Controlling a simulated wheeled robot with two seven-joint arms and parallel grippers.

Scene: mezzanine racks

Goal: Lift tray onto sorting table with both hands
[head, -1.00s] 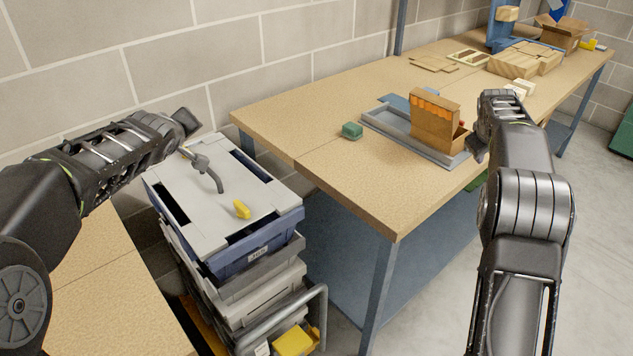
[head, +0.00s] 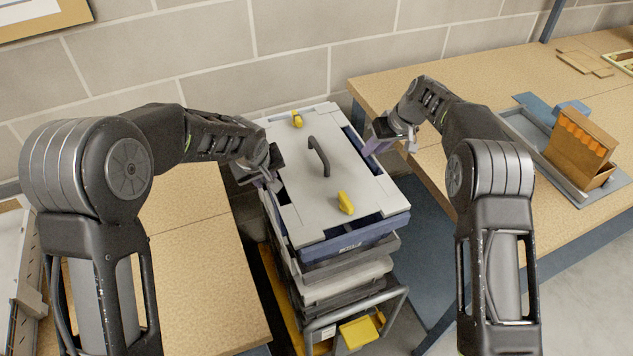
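A blue tray (head: 352,247) with a flat grey lid (head: 318,193) tops a stack of trays on a wheeled cart. The lid has a dark arched handle (head: 319,157) and yellow latches at its near and far ends. My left gripper (head: 265,178) is at the tray's left side, its fingers apart; whether it touches the rim is unclear. My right gripper (head: 393,138) is beside the tray's right side, open and seemingly empty, between tray and table. The wooden-topped table (head: 465,75) stands right of the stack.
A grey shallow tray (head: 532,145) with a cardboard box (head: 577,147) sits on the right table. Wooden pieces (head: 585,62) lie farther back. A lower wooden surface (head: 190,230) is left of the stack. The cart's metal handle (head: 375,303) projects at the front. A block wall stands behind.

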